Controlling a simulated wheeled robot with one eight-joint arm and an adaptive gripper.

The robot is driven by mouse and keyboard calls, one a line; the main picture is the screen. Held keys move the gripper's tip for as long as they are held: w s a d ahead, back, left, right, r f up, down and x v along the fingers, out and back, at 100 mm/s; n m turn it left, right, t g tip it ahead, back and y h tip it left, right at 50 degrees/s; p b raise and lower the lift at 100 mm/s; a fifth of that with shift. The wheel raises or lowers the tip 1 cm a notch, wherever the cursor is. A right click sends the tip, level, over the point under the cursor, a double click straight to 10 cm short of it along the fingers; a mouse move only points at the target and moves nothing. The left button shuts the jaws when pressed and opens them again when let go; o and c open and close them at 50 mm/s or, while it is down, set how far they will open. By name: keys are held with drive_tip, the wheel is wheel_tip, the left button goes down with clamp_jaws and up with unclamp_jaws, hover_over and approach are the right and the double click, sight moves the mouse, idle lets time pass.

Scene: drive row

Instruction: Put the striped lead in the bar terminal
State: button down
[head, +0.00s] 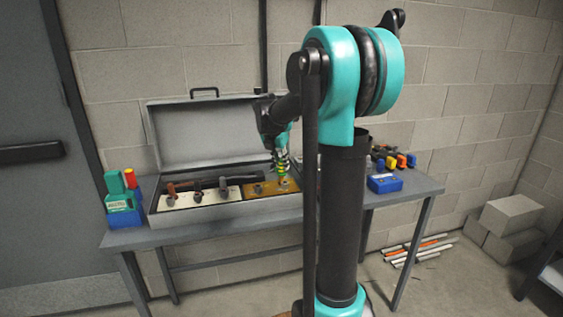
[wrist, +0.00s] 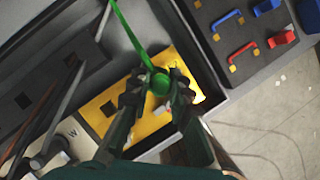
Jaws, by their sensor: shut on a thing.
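My gripper (head: 282,160) is over the right part of the open grey case in the head view. Its fingers are closed on the green striped lead (head: 282,174). In the wrist view my gripper (wrist: 158,92) has the green lead (wrist: 145,50) between its fingertips, its round green end facing the camera. The lead runs up to the top edge. Below it is the yellow-brass plate (wrist: 108,104), which also shows in the head view (head: 258,190); it seems to be the bar terminal. The fingers hide its middle, so I cannot tell whether the lead touches it.
A cream plate (head: 178,203) with several dark terminals and other leads (head: 190,184) lies left in the case. A blue box with green and red items (head: 122,200) stands at the bench's left end. The case lid (head: 200,130) stands open behind.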

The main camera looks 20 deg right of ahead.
drive_tip(key=shift+f, duration=0.65)
drive_tip(key=shift+f, duration=0.35)
drive_tip(key=shift+f, duration=0.35)
drive_tip(key=shift+f, duration=0.35)
drive_tip(key=shift+f, duration=0.45)
drive_tip(key=c, duration=1.3)
unclamp_jaws()
